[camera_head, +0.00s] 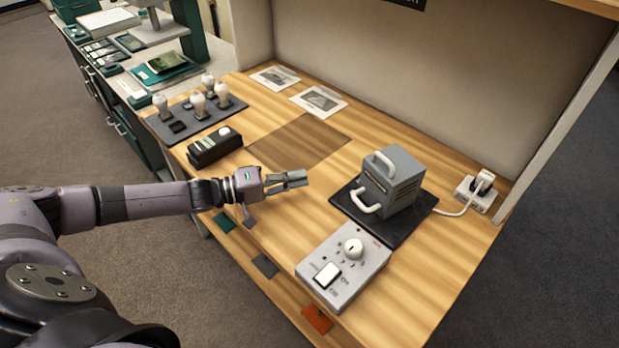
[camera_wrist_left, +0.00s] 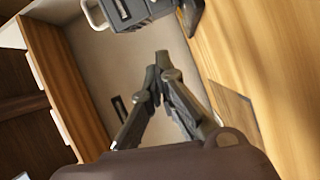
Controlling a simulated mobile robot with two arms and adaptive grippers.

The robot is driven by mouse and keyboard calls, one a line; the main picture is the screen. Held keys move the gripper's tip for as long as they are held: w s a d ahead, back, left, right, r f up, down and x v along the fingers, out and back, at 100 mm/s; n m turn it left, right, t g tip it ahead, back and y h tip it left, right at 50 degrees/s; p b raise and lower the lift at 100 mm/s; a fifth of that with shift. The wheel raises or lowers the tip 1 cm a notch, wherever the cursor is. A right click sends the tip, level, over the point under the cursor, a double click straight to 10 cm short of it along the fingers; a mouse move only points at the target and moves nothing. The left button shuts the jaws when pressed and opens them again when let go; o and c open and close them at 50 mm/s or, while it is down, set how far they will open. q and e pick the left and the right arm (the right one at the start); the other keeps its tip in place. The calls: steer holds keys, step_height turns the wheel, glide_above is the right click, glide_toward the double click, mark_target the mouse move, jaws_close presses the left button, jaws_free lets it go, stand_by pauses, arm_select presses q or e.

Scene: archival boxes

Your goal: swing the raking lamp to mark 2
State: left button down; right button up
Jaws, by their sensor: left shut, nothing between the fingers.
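A grey box-shaped unit with vents and white handles, which looks like the raking lamp (camera_head: 402,187), stands on a black base (camera_head: 420,222) at the right of the wooden bench. Its front face and any mark 2 on it cannot be made out. In the left wrist view the grey unit (camera_wrist_left: 140,12) is cut off at the top edge. My left gripper (camera_head: 303,177) is shut and empty above the bench, left of the unit and apart from it. Its closed fingertips show in the left wrist view (camera_wrist_left: 160,58). My right gripper is not in view.
A grey control box (camera_head: 375,272) with a white dial (camera_head: 353,248) and a rocker switch (camera_head: 326,273) stands in front of the unit. A power socket (camera_head: 476,197) is behind right. A black device (camera_head: 215,147) and a tray of bulb-shaped pieces (camera_head: 160,128) lie left.

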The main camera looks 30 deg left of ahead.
arm_select(q)
steer(key=p+x, duration=0.1)
steer(key=x, duration=0.6)
steer(key=shift+w+d+r, duration=0.15)
steer(key=shift+w+d, duration=0.1)
steer(key=d, duration=0.1)
steer(key=s+d, duration=0.1)
steer(key=d+p, duration=0.1)
steer(key=shift+s+f, duration=0.15)
steer(key=shift+f, duration=0.2)
steer(key=shift+s+d+f, duration=0.1)
steer(key=shift+s+d, duration=0.2)
steer(key=shift+f, duration=0.1)
